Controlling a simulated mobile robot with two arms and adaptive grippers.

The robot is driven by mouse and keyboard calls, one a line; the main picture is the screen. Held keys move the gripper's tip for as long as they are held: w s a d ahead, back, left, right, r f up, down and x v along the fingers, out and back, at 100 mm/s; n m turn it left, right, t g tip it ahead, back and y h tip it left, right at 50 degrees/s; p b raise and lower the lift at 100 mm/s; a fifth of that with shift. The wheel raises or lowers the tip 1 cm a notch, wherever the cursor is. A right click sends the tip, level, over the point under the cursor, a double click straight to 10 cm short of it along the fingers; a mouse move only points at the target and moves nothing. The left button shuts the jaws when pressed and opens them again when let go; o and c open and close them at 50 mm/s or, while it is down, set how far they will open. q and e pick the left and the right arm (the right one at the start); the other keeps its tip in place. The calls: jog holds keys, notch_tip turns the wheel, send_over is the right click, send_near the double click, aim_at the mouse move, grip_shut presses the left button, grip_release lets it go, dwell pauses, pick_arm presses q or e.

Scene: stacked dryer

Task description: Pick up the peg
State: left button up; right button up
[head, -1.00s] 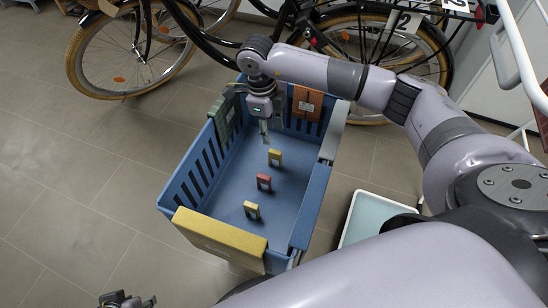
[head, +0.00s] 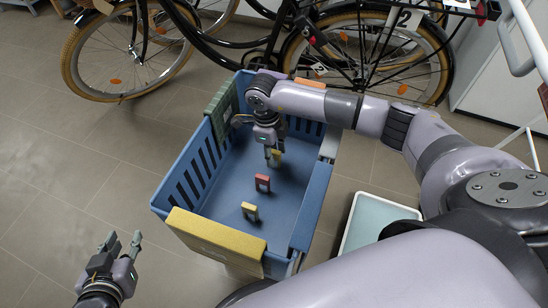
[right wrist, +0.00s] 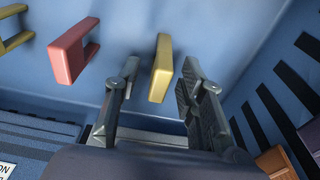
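Three small U-shaped pegs stand in the blue crate (head: 312,208): a far yellow peg (head: 277,158), a red peg (head: 263,183) and a near yellow peg (head: 250,211). My right gripper (head: 271,154) reaches down into the crate at the far yellow peg and partly hides it. In the right wrist view my right gripper (right wrist: 155,95) is open, with the far yellow peg (right wrist: 162,68) between its fingers and visible gaps on both sides. The red peg (right wrist: 72,50) is left of it. My left gripper (head: 124,245) is open and empty, outside the crate at lower left.
A yellow piece (head: 215,235) hangs on the crate's near rim, a green one (head: 220,103) on its left rim. An orange piece (head: 310,83) is at the far rim. Bicycles (head: 370,50) stand behind. A pale tray (head: 375,222) lies to the right. The left floor is clear.

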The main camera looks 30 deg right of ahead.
jog(key=shift+f, duration=0.15)
pick_arm(q)
jog(key=shift+w+d+r, duration=0.1)
jog(key=shift+w+r, duration=0.1)
pick_arm(e)
jog(key=shift+c, duration=0.2)
jog(key=c, duration=0.8)
